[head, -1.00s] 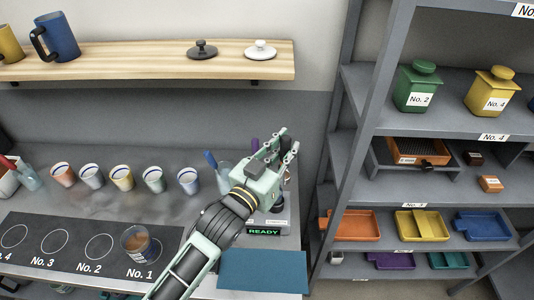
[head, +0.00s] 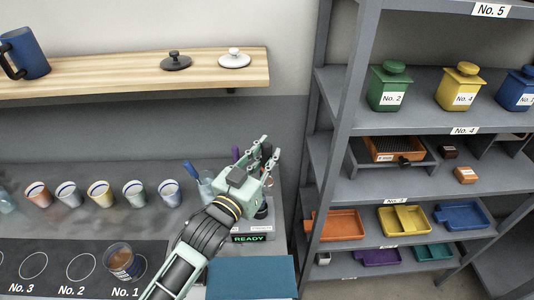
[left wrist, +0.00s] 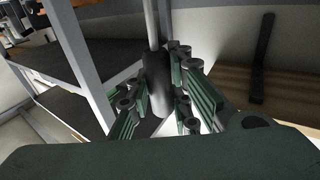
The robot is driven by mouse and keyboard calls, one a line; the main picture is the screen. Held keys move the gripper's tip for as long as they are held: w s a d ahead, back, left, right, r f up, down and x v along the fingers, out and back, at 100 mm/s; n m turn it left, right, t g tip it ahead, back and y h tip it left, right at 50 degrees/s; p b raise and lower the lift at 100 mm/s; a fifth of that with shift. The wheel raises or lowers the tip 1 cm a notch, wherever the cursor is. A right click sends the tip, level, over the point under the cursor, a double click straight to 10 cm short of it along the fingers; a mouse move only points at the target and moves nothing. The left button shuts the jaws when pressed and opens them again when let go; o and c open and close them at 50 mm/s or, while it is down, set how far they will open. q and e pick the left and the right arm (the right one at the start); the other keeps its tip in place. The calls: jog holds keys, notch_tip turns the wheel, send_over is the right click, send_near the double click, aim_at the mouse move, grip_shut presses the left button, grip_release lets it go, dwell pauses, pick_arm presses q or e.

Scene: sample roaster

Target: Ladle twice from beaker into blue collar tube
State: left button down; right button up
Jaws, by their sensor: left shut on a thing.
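My left gripper (head: 262,163) is over the right end of the counter, above the device with the READY display. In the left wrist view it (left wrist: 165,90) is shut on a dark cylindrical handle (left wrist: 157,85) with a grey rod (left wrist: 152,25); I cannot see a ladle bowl. A clear container (head: 121,262) with brown contents stands on the dark mat at No. 1. A glass vessel (head: 206,187) with a blue-handled tool (head: 190,170) stands left of my gripper; I cannot tell which of the two is the beaker. I cannot make out the blue collar tube. My right gripper is not in view.
Several coloured cups (head: 101,194) stand in a row along the counter. A READY display (head: 249,238) and a blue mat (head: 250,277) are at the counter's right end. A wooden shelf (head: 130,77) hangs above. A grey rack (head: 345,130) with jars and trays stands right.

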pick_arm(q)
jog(key=shift+f+b, duration=1.3)
jog(key=shift+f, duration=0.8)
jog(key=w+a+f+n+t+y+b, duration=0.2)
jog(key=a+f+n+b, duration=0.4)
jog(key=n, duration=0.6)
jog(key=w+a+f+n+t+y+b, duration=0.1)
jog(key=a+f+n+t+y+b, duration=0.2)
jog(key=a+f+n+b, duration=0.4)
jog(key=shift+w+a+n+y+b, duration=0.45)
jog(key=shift+n+b, duration=0.2)
jog(key=shift+n, duration=1.75)
jog(key=shift+f, duration=0.15)
dwell(0.4)
